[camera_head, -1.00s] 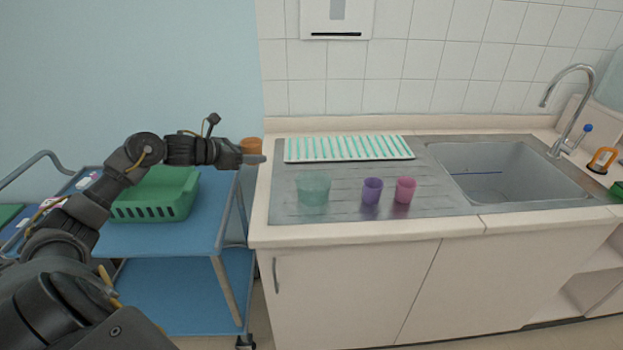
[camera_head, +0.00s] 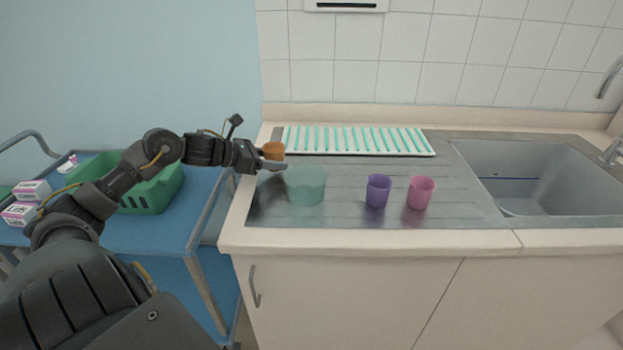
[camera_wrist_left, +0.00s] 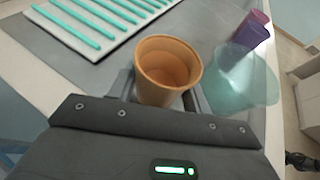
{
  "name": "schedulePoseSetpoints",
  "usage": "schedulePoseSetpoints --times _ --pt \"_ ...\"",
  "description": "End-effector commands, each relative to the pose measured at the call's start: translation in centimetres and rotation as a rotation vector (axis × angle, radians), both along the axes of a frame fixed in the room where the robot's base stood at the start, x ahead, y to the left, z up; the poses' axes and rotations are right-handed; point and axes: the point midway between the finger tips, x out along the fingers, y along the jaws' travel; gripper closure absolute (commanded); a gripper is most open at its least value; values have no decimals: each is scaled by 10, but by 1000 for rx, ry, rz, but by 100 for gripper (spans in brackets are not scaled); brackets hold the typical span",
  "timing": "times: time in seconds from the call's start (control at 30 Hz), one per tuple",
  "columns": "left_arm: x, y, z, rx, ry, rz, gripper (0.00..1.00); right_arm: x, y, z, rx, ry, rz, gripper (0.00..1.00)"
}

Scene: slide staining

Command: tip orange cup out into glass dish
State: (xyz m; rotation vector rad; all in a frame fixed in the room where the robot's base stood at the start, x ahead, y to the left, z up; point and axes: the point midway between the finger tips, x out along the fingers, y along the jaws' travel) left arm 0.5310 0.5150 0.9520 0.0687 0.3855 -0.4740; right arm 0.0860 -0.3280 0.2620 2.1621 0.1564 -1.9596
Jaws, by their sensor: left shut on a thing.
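The orange cup (camera_head: 273,150) is upright in my left gripper (camera_head: 272,162), which is shut on it. In the left wrist view the cup (camera_wrist_left: 167,68) shows its open top, and its inside looks orange with no clear contents. The glass dish (camera_head: 306,186), pale green and see-through, stands on the steel drainboard just right of and nearer than the cup. The dish (camera_wrist_left: 240,78) also shows right of the cup in the left wrist view. The cup is beside the dish, not over it. My right gripper is not in view.
A purple cup (camera_head: 378,191) and a pink cup (camera_head: 421,192) stand right of the dish. A white rack with green strips (camera_head: 360,151) lies behind. The sink (camera_head: 530,185) is at the right. A blue cart (camera_head: 205,212) with a green basket (camera_head: 152,195) stands at the left.

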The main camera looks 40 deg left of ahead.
Motion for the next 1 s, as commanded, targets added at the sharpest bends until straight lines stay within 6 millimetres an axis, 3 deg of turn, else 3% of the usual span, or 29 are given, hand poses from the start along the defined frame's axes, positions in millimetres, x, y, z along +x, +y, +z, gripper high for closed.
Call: schedulePoseSetpoints --times 0.53,0.8,1.0 --pt "-5 0 2 43 -4 3 72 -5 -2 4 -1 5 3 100" --pt "-5 -10 8 175 -20 -1 72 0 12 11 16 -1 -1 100" --pt "-6 -20 43 307 -36 -3 72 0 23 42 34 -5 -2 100"
